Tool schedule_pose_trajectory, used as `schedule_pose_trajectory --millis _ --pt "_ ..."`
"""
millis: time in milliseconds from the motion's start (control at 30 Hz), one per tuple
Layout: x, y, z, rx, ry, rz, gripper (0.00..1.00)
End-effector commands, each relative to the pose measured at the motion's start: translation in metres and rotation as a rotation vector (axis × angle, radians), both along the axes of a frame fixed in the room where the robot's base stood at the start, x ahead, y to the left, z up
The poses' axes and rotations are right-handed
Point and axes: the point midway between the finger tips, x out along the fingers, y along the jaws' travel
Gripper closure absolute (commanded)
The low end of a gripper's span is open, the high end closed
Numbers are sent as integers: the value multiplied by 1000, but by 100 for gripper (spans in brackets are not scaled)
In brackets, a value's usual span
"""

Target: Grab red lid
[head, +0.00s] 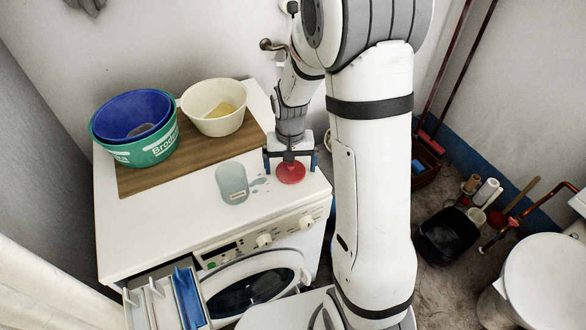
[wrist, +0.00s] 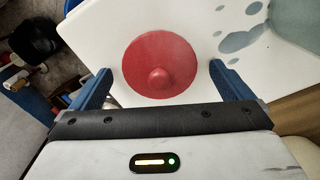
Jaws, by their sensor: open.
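The red lid (head: 291,173) is a flat round disc lying on the white top of the washing machine, near its right edge. In the wrist view the red lid (wrist: 160,60) shows a small round knob on the side near my gripper. My gripper (head: 291,163) is just above the lid, pointing down. In the wrist view its two blue fingers (wrist: 158,80) are spread apart, one on each side of the lid. The gripper is open and empty. I cannot tell the exact height of the fingertips above the surface.
A translucent cup (head: 232,183) stands left of the lid, with grey-blue spots (head: 258,183) on the top between them. A wooden board (head: 150,178) behind holds a blue bowl (head: 133,112) inside a green one (head: 150,152), and a cream bowl (head: 214,125). A detergent drawer (head: 165,303) is pulled open.

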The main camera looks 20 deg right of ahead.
Motion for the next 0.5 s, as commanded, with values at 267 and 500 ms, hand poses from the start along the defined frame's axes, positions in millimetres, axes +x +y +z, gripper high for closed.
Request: schedule_pose_trajectory --millis 267,500 --pt "0 0 -3 0 0 1 2" --pt "0 1 -3 0 -1 1 21"
